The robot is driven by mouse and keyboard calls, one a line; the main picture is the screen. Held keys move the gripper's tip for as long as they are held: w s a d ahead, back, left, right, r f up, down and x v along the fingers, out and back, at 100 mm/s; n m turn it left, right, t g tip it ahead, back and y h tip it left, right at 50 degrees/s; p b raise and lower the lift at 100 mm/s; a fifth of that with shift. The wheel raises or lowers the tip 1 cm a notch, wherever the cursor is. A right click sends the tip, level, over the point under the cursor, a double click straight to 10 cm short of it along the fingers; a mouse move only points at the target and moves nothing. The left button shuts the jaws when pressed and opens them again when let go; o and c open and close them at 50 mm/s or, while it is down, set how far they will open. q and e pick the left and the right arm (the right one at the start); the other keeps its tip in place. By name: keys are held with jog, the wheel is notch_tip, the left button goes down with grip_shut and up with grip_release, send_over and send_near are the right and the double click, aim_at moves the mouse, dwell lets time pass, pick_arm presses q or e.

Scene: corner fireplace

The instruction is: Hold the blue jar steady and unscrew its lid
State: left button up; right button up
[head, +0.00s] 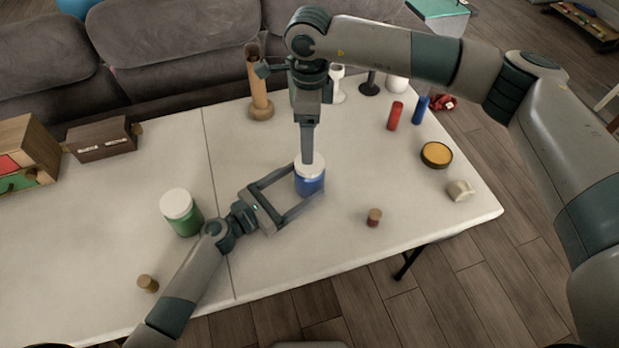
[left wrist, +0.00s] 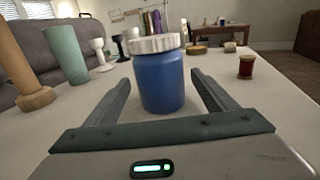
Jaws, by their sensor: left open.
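The blue jar (head: 310,185) with a white ribbed lid (head: 309,165) stands upright on the white table (head: 330,235). My left gripper (head: 307,181) is open, low over the table, with one finger on each side of the jar. In the left wrist view, the jar (left wrist: 160,80) stands between the open fingers, with gaps visible on both sides. My right gripper (head: 308,145) points down and overlaps the lid in the head view. Its fingers show edge-on, so their opening is unclear. It does not show in the left wrist view, so contact with the lid cannot be told.
A green jar (head: 183,212) with a white lid stands left of my left gripper. A wooden vase (head: 259,90), red cylinder (head: 395,115) and blue cylinder (head: 420,109) stand farther back. A sofa (head: 190,50) borders the table behind.

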pick_arm(q)
jog(key=shift+x, duration=1.3)
grip_shut()
pick_arm(e)
jog(key=m, duration=1.1)
jog(key=shift+m, duration=0.4)
jog(key=m, duration=1)
jog(key=shift+m, duration=0.4)
